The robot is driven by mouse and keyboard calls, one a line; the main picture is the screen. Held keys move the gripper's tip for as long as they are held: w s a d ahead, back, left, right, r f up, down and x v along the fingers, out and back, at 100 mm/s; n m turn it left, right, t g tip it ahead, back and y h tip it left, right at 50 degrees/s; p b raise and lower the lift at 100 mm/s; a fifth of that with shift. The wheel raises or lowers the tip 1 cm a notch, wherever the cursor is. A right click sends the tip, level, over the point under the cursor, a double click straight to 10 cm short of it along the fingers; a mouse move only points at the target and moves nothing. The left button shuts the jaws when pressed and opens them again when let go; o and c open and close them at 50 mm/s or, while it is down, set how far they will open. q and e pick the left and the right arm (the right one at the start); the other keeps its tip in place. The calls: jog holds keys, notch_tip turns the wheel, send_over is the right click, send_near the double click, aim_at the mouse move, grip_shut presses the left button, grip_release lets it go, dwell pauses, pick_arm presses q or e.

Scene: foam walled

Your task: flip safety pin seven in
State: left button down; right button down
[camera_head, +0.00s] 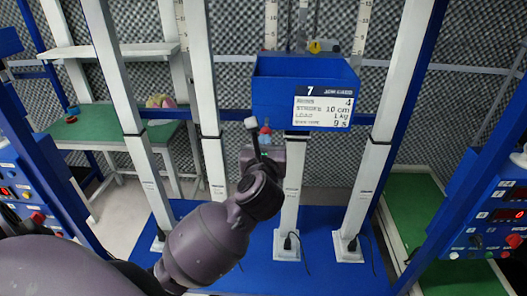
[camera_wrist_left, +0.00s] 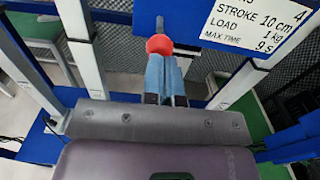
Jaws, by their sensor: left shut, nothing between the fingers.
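The blue station box marked 7 (camera_head: 275,98) hangs between pale posts in the head view, with a white card (camera_head: 322,109) on its front. A red round knob (camera_head: 265,130) with a grey rod, probably the safety pin, shows below the box's left corner. The wrist view shows the red knob (camera_wrist_left: 159,44) just past my fingertips, with its rod pointing away. My left gripper (camera_head: 265,139) is shut and empty, its blue fingers (camera_wrist_left: 163,62) right at the knob. I cannot tell if they touch it. My right gripper is not in view.
Pale posts stand on a blue base (camera_head: 265,265), close on both sides of my left arm. Blue control panels stand at the far left and right (camera_head: 496,215). A green-topped table (camera_head: 110,128) is at the back left. Foam covers the walls.

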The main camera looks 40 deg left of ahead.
pick_arm(q)
jog(key=shift+w+a, duration=0.25)
jog(key=shift+w, duration=0.1)
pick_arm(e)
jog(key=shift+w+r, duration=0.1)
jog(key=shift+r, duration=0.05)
pick_arm(q)
jog(key=p+x, duration=0.1)
jog(key=x, duration=0.2)
jog(key=shift+w, duration=0.2)
jog(key=shift+r, duration=0.15)
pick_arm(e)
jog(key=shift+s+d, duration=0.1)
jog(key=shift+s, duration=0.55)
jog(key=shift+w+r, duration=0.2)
